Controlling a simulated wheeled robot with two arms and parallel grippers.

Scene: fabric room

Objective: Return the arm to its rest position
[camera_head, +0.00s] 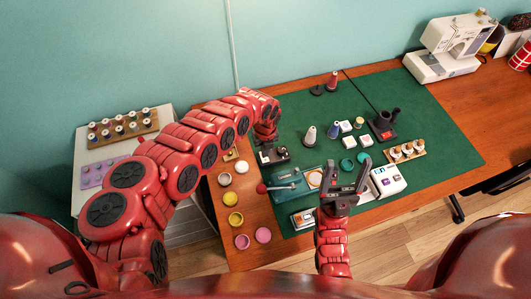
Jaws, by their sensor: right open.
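My left arm, red with dark round joint covers, arches from the lower left over the table. Its gripper (272,156) points down at the table near a small dark item, and I cannot tell whether its fingers are apart. My right arm is short in view at the bottom middle. My right gripper (345,172) is open, with its two dark fingers spread and nothing seen between them. It is over the front of the green mat (440,130), just left of a white box-like device (387,181).
A teal device with a red knob (290,187) sits between the grippers. Several small round pots (241,167) line the table's left side. Spools and a dark holder (383,126) stand on the mat. A white sewing machine (450,45) is at the back right. The mat's right part is clear.

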